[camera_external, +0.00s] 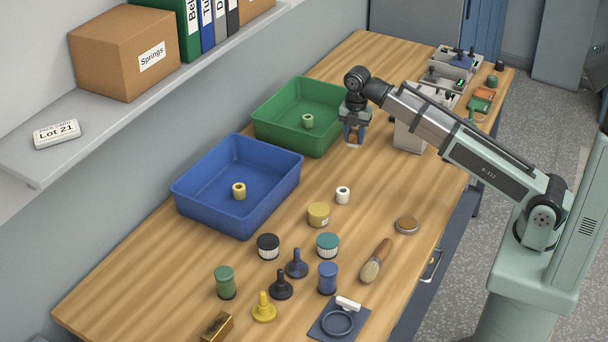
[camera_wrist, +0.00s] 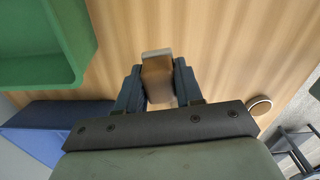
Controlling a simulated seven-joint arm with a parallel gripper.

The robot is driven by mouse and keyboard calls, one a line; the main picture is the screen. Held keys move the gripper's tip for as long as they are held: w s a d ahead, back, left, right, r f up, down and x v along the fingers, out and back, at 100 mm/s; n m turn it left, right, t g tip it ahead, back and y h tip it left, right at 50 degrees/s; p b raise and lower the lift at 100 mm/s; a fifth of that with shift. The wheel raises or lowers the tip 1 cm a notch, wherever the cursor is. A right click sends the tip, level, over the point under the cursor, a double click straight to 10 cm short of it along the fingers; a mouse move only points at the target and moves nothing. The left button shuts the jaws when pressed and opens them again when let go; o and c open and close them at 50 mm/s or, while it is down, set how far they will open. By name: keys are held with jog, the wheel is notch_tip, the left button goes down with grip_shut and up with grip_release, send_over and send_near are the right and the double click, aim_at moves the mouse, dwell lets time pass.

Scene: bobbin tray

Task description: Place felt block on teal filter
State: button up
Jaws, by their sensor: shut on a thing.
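My gripper (camera_external: 354,136) is beyond the green tray's right side, pointing down. In the wrist view my gripper (camera_wrist: 159,90) is shut on a brown block with a pale grey layer, which I take for the felt block (camera_wrist: 157,75). In the external view only a little of the block shows between and below the fingers; I cannot tell whether it touches the table. The teal filter (camera_external: 328,241), a short round piece with a teal top and white ribbed side, stands upright on the near table, well away from my gripper. Its top is bare.
The green tray (camera_external: 272,128) and blue tray (camera_external: 218,202) each hold a bobbin. A black-topped filter (camera_external: 268,246), yellow tin (camera_external: 318,214), white bobbin (camera_external: 343,195), brush (camera_external: 376,261) and stamp-like pieces surround the teal filter. The table is clear between my gripper and the white bobbin.

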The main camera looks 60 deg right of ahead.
jog(key=s+a+r+n, duration=0.2)
jog(key=a+n, duration=0.2)
jog(key=a, duration=1.6)
jog(key=n, duration=0.3)
send_near(328, 240)
jog(key=shift+f, duration=3.15)
jog(key=shift+f, duration=0.1)
jog(key=o, duration=1)
notch_tip(328, 240, up, 12)
